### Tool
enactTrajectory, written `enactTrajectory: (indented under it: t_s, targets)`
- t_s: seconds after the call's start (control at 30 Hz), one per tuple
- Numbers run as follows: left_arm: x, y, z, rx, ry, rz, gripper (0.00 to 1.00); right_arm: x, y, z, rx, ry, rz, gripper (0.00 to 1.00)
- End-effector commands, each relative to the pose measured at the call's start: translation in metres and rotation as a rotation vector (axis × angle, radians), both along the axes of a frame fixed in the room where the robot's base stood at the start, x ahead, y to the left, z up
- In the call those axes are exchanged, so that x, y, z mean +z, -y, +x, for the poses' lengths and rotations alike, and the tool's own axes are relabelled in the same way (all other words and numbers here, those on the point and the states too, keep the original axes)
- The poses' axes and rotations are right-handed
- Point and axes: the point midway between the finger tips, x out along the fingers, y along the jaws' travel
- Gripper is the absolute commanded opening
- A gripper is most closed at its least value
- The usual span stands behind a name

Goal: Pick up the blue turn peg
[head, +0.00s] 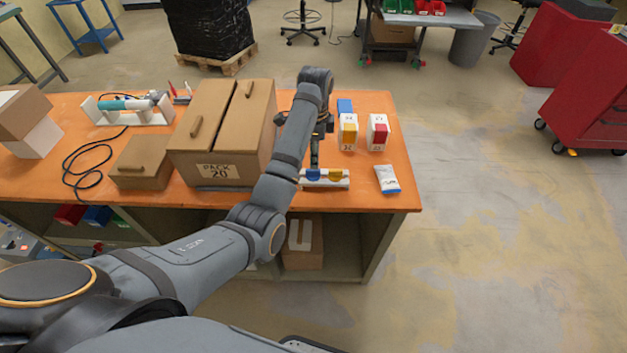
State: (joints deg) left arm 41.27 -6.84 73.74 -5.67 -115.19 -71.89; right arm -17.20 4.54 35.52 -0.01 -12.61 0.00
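The blue turn peg (313,174) shows at the front of a white block (343,184) near the front edge of the orange table, with a yellow part (336,176) just to its right. My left gripper (315,164) points down right at the blue peg, its tip over or touching the peg's top. The gripper is small and dark here, and I cannot tell whether its fingers are open or closed around the peg. My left forearm hides part of the table behind it. My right gripper is not in view.
A large brown carton (215,160) stands left of my arm. White boxes with yellow (348,133) and red (378,133) fronts stand behind the block. A white and blue packet (387,179) lies to its right. A smaller carton (142,165) and black cable (85,160) are farther left.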

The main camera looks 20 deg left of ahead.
Motion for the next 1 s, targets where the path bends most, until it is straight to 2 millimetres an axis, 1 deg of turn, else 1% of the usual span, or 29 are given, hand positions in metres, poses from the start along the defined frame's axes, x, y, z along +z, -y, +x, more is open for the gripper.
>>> enactTrajectory:
  t_s: [0.07,0.17,0.2,0.23,0.3,0.4,0.63,0.67,0.9,0.93,1.0]
  targets:
    - [0.000,0.000,0.000,0.001,0.001,0.000,0.39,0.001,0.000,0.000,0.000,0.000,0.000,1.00]
    - [-0.015,-0.001,-0.004,0.001,-0.002,0.000,0.39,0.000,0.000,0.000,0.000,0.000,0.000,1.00]
    - [-0.019,-0.001,-0.006,0.001,-0.003,0.000,0.39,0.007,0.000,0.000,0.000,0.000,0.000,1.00]
    - [-0.023,-0.002,-0.007,0.001,-0.003,0.000,0.39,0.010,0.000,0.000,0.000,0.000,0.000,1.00]
    - [-0.036,-0.002,-0.007,0.000,-0.003,0.000,0.39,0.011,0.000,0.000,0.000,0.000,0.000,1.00]
    - [-0.046,-0.002,-0.006,0.001,0.000,0.000,0.39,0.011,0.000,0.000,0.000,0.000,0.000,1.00]
    - [-0.050,-0.002,-0.006,0.001,0.002,0.000,0.39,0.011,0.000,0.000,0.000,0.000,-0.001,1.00]
    - [-0.050,-0.002,-0.006,0.001,0.002,0.000,0.36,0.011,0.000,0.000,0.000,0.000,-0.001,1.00]
    - [-0.049,-0.002,-0.006,0.001,0.002,0.001,0.03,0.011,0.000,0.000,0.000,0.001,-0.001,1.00]
    - [-0.049,-0.002,-0.006,0.001,0.002,0.001,0.00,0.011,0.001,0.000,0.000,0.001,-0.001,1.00]
    - [-0.049,-0.002,-0.006,0.001,0.002,0.001,0.00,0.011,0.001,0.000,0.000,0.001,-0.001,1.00]
